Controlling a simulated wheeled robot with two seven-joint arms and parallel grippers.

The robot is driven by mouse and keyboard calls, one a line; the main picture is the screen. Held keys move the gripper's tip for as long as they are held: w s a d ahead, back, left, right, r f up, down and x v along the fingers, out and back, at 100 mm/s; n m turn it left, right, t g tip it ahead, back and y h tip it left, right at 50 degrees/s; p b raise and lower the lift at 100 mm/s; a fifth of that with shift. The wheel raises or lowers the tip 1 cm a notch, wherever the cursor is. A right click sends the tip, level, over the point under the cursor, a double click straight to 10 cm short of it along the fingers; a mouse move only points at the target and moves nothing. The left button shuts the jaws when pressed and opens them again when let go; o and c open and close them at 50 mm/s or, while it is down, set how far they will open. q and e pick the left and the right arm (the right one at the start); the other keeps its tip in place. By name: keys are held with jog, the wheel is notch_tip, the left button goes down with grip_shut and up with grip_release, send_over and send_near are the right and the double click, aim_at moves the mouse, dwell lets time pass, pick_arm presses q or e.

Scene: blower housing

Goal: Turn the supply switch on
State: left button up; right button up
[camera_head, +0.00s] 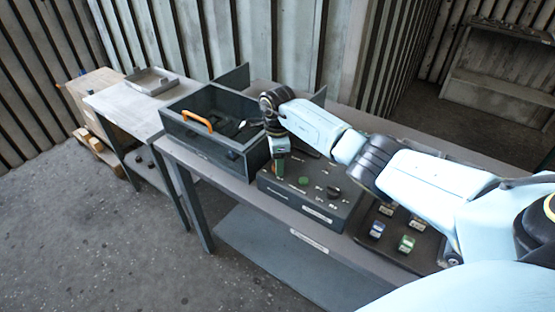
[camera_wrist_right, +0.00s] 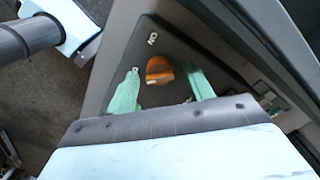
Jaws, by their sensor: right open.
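The dark control box (camera_head: 345,211) stands on the long grey bench, with a green button (camera_head: 303,181) and a black knob (camera_head: 333,192) on its sloped top. My right gripper (camera_head: 278,170) points down over the left end of that top. In the right wrist view an orange switch (camera_wrist_right: 159,70) shows between the two green fingertips of the open gripper (camera_wrist_right: 160,92), close to them. I cannot tell whether they touch it. An "ON" label (camera_wrist_right: 152,39) lies just beyond the switch. My left gripper is not in view.
A dark tray with a blue piece (camera_head: 377,230) and a green piece (camera_head: 406,243) lies to the right. A side table (camera_head: 130,105) holds a shallow grey tray (camera_head: 151,80).

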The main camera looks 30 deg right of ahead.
jog(key=c, duration=1)
jog(key=m, duration=0.8)
jog(key=shift+m, duration=0.3)
jog(key=m, duration=0.4)
jog(key=shift+r, duration=0.1)
jog(key=m+p, duration=0.1)
jog(key=m, duration=0.4)
jog(key=shift+p, duration=0.3)
